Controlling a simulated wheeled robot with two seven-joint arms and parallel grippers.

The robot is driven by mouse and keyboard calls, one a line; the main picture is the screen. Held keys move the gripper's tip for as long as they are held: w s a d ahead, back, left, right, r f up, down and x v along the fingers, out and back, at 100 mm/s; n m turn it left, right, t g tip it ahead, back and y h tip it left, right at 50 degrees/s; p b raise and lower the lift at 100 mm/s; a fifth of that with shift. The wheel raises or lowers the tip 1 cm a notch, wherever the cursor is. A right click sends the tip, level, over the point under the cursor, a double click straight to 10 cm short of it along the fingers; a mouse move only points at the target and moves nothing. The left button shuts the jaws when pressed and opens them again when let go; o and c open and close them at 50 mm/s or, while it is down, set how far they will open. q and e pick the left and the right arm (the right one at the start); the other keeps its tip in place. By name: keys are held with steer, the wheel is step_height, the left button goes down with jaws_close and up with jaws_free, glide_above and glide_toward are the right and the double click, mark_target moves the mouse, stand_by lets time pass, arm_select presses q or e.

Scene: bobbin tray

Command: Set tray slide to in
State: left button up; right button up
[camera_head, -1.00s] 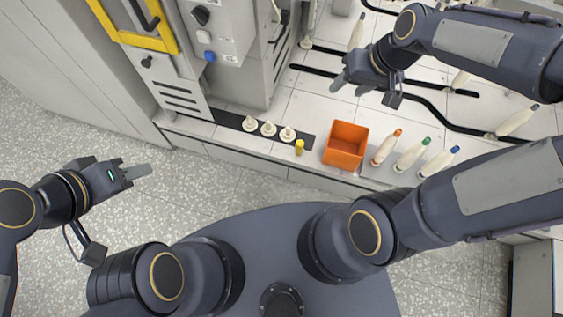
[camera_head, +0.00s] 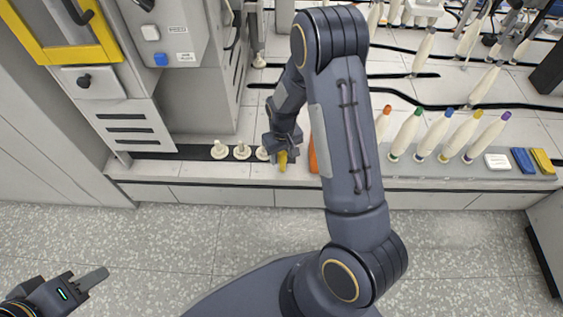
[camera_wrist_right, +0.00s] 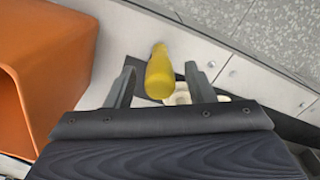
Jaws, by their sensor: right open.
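A yellow handle (camera_head: 283,161) stands at the right end of a dark strip (camera_head: 160,155) along the bench's front edge, which looks like the tray slide. White bobbin-like pieces (camera_head: 219,150) stand on the strip. My right gripper (camera_head: 280,150) is over the handle. In the right wrist view the yellow handle (camera_wrist_right: 160,73) shows between the two spread fingers of my right gripper (camera_wrist_right: 159,80), with a gap on each side. My left gripper (camera_head: 88,282) is at the lower left over the floor, away from the bench; its opening is unclear.
An orange bin (camera_wrist_right: 40,75) stands close beside my right gripper, mostly hidden by my arm in the head view. Several white bottle-like pieces with coloured tips (camera_head: 435,135) stand to the right. A grey machine housing (camera_head: 165,70) rises behind the strip.

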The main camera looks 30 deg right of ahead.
steer(key=shift+f, duration=1.1)
steer(key=shift+c, duration=0.2)
jaws_close()
